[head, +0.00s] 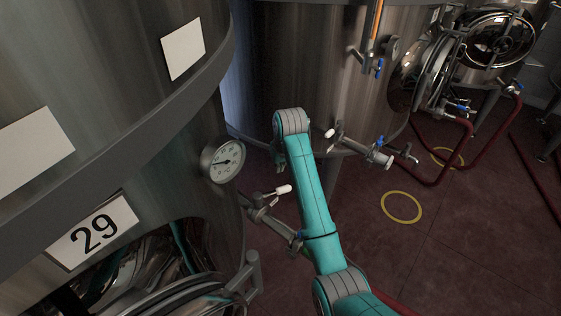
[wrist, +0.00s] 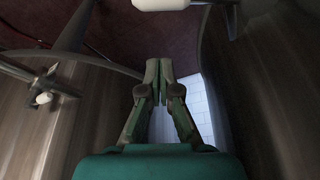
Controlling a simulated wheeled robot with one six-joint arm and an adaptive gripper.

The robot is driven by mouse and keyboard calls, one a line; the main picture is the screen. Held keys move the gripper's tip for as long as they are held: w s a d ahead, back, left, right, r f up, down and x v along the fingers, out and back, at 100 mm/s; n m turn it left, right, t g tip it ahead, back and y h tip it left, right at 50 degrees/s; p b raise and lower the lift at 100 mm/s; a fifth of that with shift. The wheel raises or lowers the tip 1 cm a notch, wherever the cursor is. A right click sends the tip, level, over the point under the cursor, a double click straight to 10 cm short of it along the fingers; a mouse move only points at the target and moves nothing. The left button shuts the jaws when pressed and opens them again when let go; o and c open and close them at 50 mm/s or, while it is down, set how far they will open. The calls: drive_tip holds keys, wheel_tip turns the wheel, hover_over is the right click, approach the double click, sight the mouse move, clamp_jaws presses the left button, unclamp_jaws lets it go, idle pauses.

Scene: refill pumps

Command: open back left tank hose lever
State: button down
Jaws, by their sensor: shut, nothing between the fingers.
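A steel tank (head: 300,60) stands behind the nearer tank marked 29 in the head view. I cannot tell for sure which tank is the back left one. A valve lever with a white grip (head: 330,133) sits low on the tank behind, just right of my arm's upper end. Another white-gripped lever (head: 283,189) is on the pipe beside tank 29. In the wrist view my gripper (wrist: 158,72) is shut and empty, its tips together. A white grip (wrist: 160,4) shows at the top edge, apart from the tips. My gripper is hidden in the head view.
Tank 29 (head: 130,130) with its gauge (head: 223,160) fills the left. Red hoses (head: 450,170) lie at right, near yellow floor rings (head: 401,192). In the wrist view another white-ended fitting (wrist: 43,98) is left.

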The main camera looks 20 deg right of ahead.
sight(275, 192)
drive_tip(key=shift+s+f, duration=0.4)
drive_tip(key=shift+f, duration=0.35)
drive_tip(key=shift+s+f, duration=0.4)
drive_tip(key=shift+f, duration=0.35)
drive_tip(key=shift+s+f, duration=0.4)
drive_tip(key=shift+f, duration=0.35)
